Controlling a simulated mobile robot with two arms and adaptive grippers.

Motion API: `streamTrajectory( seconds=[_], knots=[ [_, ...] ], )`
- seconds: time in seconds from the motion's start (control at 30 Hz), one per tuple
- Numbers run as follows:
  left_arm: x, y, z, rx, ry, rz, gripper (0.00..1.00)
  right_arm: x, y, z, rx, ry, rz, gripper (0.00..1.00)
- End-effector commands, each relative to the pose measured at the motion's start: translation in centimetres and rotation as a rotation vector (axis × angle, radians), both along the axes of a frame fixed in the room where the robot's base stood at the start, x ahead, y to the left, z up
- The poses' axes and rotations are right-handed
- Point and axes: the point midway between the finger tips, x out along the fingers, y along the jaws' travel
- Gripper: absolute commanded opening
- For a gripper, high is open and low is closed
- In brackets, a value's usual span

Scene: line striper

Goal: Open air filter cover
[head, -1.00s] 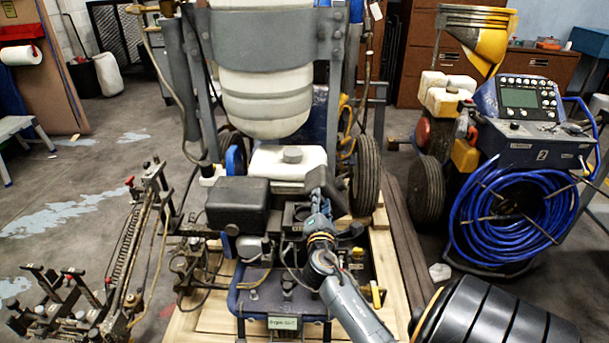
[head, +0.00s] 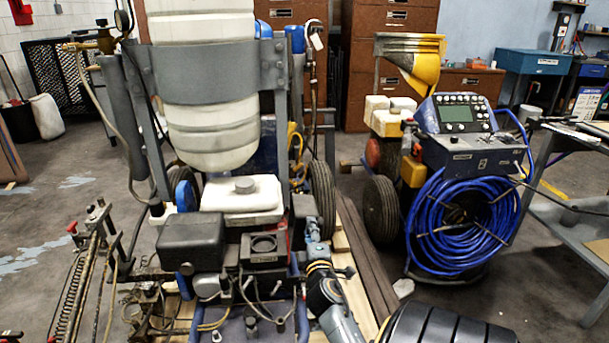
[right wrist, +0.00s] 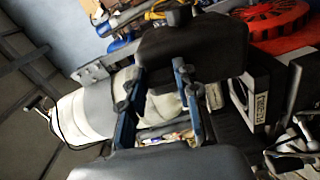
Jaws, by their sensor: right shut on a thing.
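The engine's air filter housing (head: 265,247) shows as a dark square with a round part inside, uncovered on top. A black cover (right wrist: 195,45) is at the fingertips of my right gripper (right wrist: 158,72) in the right wrist view. In the head view the cover (head: 304,206) is a narrow dark shape beside the housing, on its right. My right gripper (head: 313,232) is shut on it from below. Whether the cover still touches the engine cannot be told. My left gripper is not in view.
A black box (head: 190,243) and a white tank (head: 240,196) sit close to the housing. A large white container (head: 212,130) stands behind. A machine with a coiled blue hose (head: 465,220) is on the right. Open floor lies at the left.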

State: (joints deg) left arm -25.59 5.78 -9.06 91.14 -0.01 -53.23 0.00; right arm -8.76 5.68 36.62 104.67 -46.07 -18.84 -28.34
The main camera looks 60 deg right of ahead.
Motion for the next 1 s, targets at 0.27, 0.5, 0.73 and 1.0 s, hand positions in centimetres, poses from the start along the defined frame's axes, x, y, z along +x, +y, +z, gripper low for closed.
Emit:
streamTrajectory(
  seconds=[0.27,0.5,0.73,1.0],
  knots=[
    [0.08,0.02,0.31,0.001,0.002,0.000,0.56,-0.30,-0.35,-0.05,0.026,-0.038,0.001,0.00],
    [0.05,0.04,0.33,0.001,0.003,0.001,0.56,-0.30,-0.36,-0.04,0.027,-0.040,0.001,0.00],
    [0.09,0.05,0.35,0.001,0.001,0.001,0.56,-0.30,-0.36,-0.06,0.027,-0.038,0.002,0.52],
    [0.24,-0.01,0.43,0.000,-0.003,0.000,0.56,-0.34,-0.32,-0.21,0.029,-0.036,0.001,0.55]
  ],
)
